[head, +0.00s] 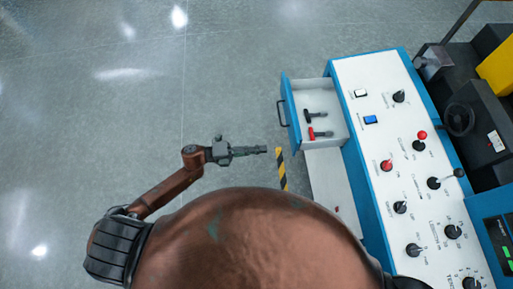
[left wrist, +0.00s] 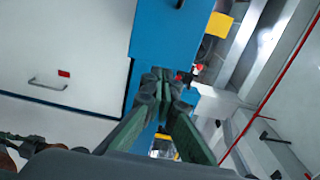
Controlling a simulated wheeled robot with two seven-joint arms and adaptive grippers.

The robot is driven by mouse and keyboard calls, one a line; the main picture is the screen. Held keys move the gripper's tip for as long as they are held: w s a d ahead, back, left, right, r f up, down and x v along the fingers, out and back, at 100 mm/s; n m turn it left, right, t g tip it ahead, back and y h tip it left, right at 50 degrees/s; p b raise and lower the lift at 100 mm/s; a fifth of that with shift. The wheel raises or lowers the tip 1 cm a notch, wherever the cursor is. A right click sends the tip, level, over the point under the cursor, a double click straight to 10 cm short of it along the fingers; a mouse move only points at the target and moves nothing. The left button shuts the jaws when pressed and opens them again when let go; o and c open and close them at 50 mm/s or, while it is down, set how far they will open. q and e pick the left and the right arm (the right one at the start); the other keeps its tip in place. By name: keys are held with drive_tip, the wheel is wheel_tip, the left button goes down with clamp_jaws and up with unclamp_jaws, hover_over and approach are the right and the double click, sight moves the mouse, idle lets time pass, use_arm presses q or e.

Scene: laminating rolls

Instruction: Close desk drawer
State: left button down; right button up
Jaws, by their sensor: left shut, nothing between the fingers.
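The desk drawer (head: 325,94) is pulled out from the left side of the control desk (head: 385,160). It has white walls, a blue front (head: 291,106) and a dark handle (head: 281,113). A black-handled item (head: 316,115) and a red-handled item (head: 320,133) lie inside. My left gripper (head: 263,150) is shut and empty, pointing right, just left of and below the drawer front in the head view. It appears apart from the handle. In the left wrist view its closed fingers (left wrist: 165,88) overlap a blue panel; I cannot tell whether that is the drawer. My right gripper is out of view.
The desk top carries several knobs, levers and switches. A yellow-black floor stripe (head: 281,170) lies near the gripper. Dark machinery (head: 475,110) stands right of the desk. The grey floor (head: 120,110) on the left is clear. A white panel with a handle (left wrist: 47,85) shows in the wrist view.

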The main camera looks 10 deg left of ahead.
sight(293, 146)
use_arm(q)
drive_tip(key=x, duration=0.9)
drive_tip(key=shift+w+d+f, duration=0.1)
drive_tip(key=shift+w+d, duration=0.05)
drive_tip(key=shift+d, duration=0.2)
